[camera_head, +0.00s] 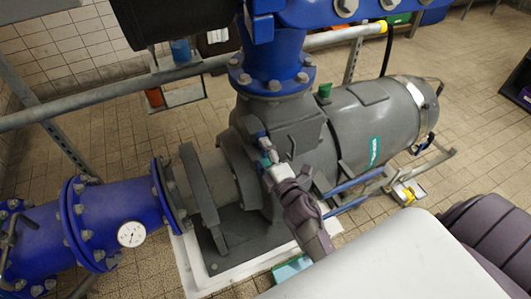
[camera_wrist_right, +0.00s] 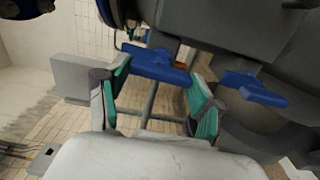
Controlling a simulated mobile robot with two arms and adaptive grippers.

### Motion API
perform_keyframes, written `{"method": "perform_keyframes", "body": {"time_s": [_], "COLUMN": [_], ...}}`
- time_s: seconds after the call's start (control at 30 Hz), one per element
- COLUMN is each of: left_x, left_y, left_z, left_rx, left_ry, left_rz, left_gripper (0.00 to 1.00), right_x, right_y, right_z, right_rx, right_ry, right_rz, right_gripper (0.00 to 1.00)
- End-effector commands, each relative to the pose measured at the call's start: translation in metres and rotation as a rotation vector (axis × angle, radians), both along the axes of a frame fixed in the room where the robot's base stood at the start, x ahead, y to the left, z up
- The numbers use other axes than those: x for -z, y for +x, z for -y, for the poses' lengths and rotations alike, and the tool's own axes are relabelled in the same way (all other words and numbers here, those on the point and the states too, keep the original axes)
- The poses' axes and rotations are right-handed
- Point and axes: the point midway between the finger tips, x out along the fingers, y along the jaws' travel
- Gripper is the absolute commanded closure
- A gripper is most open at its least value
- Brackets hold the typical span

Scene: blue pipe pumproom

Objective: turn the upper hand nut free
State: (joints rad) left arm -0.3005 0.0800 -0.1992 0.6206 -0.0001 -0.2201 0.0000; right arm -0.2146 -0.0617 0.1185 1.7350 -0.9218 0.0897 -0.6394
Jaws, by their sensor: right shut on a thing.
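A blue winged hand nut (camera_wrist_right: 158,64) is between the tips of my right gripper (camera_wrist_right: 160,82) in the right wrist view. The gripper's two teal-padded fingers are shut on it from both sides. A second blue hand nut (camera_wrist_right: 254,90) sits to the right of the fingers in that view, apart from them. The fingers hide most of the contact there. My left gripper is not in view.
Blue flanged pipes run left (camera_head: 122,210) and above (camera_head: 275,60) the pump. A round gauge (camera_head: 131,234) sits on the left pipe. The grey motor (camera_head: 375,120) lies to the right. A grey rail (camera_head: 110,93) passes behind. Tiled floor is open at the upper right.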

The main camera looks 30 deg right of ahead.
Motion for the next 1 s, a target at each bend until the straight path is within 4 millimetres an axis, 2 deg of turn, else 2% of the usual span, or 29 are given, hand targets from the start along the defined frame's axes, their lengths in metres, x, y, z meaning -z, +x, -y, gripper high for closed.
{"method": "perform_keyframes", "body": {"time_s": [0.67,0.7,0.83,1.0], "left_x": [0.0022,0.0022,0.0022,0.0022], "left_y": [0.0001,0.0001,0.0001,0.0], "left_z": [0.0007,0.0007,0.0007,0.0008], "left_rx": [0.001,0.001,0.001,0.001], "left_ry": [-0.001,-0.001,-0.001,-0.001], "left_rz": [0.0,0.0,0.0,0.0], "left_gripper": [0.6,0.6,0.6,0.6], "right_x": [0.0014,0.0015,0.0013,0.0009], "right_y": [-0.0006,-0.0006,-0.0005,-0.0003], "right_z": [-0.0004,-0.0004,-0.0003,-0.0003], "right_rx": [-0.001,-0.001,-0.001,0.0], "right_ry": [-0.067,-0.067,-0.065,-0.063], "right_rz": [-0.006,-0.007,-0.006,-0.005], "right_gripper": [0.68,0.3,0.08,0.08]}}
